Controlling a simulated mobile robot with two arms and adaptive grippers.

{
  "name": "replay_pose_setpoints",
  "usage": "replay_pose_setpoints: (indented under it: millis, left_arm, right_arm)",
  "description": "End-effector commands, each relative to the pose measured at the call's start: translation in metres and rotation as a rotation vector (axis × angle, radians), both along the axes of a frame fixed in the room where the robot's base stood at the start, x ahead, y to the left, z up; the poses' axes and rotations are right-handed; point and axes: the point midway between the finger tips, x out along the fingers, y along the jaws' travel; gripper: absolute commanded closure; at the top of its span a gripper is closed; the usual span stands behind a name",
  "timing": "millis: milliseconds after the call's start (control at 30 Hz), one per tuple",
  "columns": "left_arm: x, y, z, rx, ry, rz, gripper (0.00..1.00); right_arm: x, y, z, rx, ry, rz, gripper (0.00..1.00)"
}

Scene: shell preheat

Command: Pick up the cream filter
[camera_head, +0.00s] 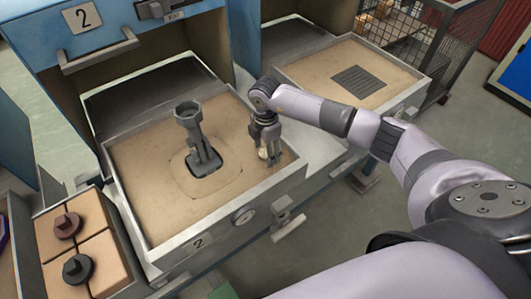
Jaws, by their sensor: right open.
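The cream filter (265,153) is a small pale piece low between the fingers of my right gripper (268,151). It is at the right side of the sand-filled drawer marked 2. The right gripper points down over it with its fingers apart on either side. The fingers partly hide the filter, and I cannot tell whether they touch it. My left gripper is not in view.
A grey metal fitting (196,135) stands upright in the sand of drawer 2 (215,219). A second sand drawer with a dark grate (359,80) is at the upper right. A box with two dark knobbed pieces (76,267) is at the lower left.

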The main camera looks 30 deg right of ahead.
Motion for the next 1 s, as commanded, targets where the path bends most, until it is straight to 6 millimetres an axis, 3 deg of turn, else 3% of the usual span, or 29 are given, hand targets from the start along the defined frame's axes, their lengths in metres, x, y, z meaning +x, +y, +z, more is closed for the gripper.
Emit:
replay_pose_setpoints:
  millis: [133,700,1000]
  left_arm:
    - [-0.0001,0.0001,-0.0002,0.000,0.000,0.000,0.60]
    - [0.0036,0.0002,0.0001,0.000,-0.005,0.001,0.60]
    - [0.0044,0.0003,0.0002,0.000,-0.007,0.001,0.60]
  right_arm:
    - [0.0001,0.0000,0.0002,0.000,0.000,0.000,0.42]
    - [0.0002,-0.0002,0.0008,0.000,0.000,0.000,0.79]
    - [0.0006,-0.0003,0.0037,-0.001,-0.001,0.000,0.80]
